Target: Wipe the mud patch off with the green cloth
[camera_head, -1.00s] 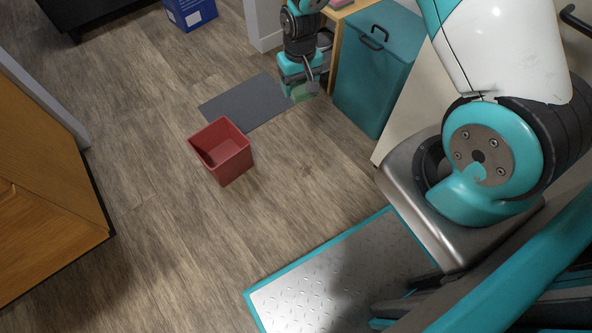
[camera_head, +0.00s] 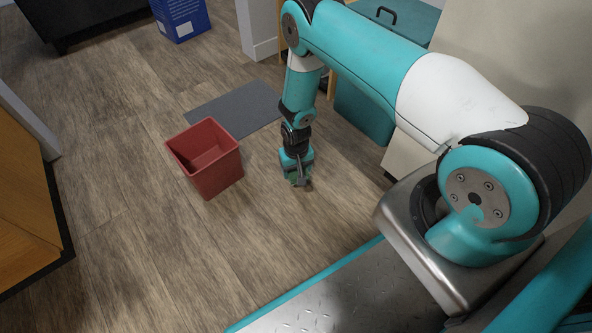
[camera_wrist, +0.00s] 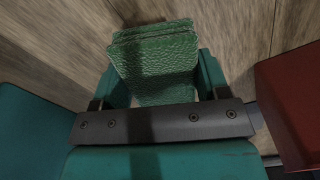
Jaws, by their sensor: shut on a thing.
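The green cloth (camera_wrist: 155,62) is folded and held between the two fingers of my gripper (camera_wrist: 160,88) in the wrist view. In the head view my gripper (camera_head: 297,180) points down low over the wood floor, right of the red bin, and only a bit of green shows at its tip. I cannot tell whether the cloth touches the floor. No mud patch can be made out in either view now; the gripper and cloth hide the floor beneath them.
A red bin (camera_head: 217,178) stands open left of my gripper, and its side (camera_wrist: 290,100) shows in the wrist view. A grey mat (camera_head: 240,108) lies behind it. A teal cabinet (camera_head: 362,118) is at the back right, a blue box (camera_head: 181,18) at the back. Floor in front is clear.

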